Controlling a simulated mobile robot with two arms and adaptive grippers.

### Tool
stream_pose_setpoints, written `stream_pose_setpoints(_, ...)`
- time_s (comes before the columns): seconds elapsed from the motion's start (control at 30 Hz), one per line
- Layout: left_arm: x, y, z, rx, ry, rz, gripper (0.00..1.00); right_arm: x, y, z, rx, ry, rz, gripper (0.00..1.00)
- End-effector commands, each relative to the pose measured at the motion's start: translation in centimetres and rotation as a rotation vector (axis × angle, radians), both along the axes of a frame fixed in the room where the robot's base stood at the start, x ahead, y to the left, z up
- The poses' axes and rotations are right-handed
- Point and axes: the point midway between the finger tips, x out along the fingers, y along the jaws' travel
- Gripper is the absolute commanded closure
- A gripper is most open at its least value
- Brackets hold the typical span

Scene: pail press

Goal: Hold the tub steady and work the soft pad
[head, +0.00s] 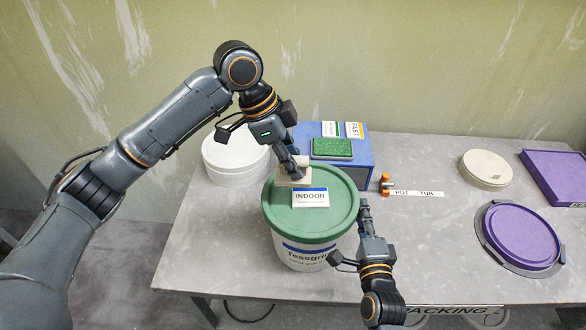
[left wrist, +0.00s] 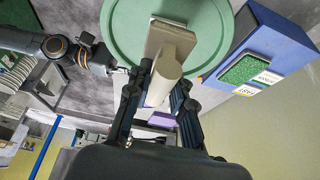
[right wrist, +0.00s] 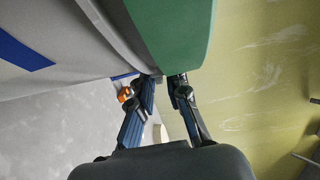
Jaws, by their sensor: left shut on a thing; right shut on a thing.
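The white tub (head: 300,258) with a green lid (head: 325,222) stands upright on the grey table. A cream block-shaped pad (head: 290,180) with a handle rests on or just above the lid. My left gripper (head: 297,165) is shut on its handle, as the left wrist view (left wrist: 160,75) shows. A white INDOOR label (head: 310,198) sits at the block's near side; I cannot tell what it is fixed to. My right gripper (head: 366,212) is shut on the tub at the right side of its rim; the right wrist view (right wrist: 165,76) shows its fingertips there. The block's underside is hidden.
A blue box (head: 362,167) with a green pad (head: 332,149) and small cards stands behind the tub. A white round container (head: 232,158) is at the back left. Orange-capped item (head: 385,183), beige disc (head: 485,168), purple disc (head: 520,235) and purple tray (head: 556,172) lie right.

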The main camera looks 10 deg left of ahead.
Motion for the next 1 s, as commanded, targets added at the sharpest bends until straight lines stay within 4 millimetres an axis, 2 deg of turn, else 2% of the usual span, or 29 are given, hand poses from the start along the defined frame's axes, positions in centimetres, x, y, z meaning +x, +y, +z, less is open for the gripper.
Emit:
stream_pose_setpoints(0.37,0.0,0.0,0.3,-0.001,-0.001,0.001,1.0,0.0,0.0,-0.1,0.0,0.002,0.0,1.0)
stream_pose_setpoints(0.73,0.0,0.0,3.0,-0.001,-0.001,0.0,1.0,0.0,0.0,-0.1,0.0,0.002,0.0,1.0)
stream_pose_setpoints(1.0,0.0,0.0,3.2,0.0,0.0,0.001,1.0,0.0,0.0,-0.1,0.0,0.002,0.0,1.0)
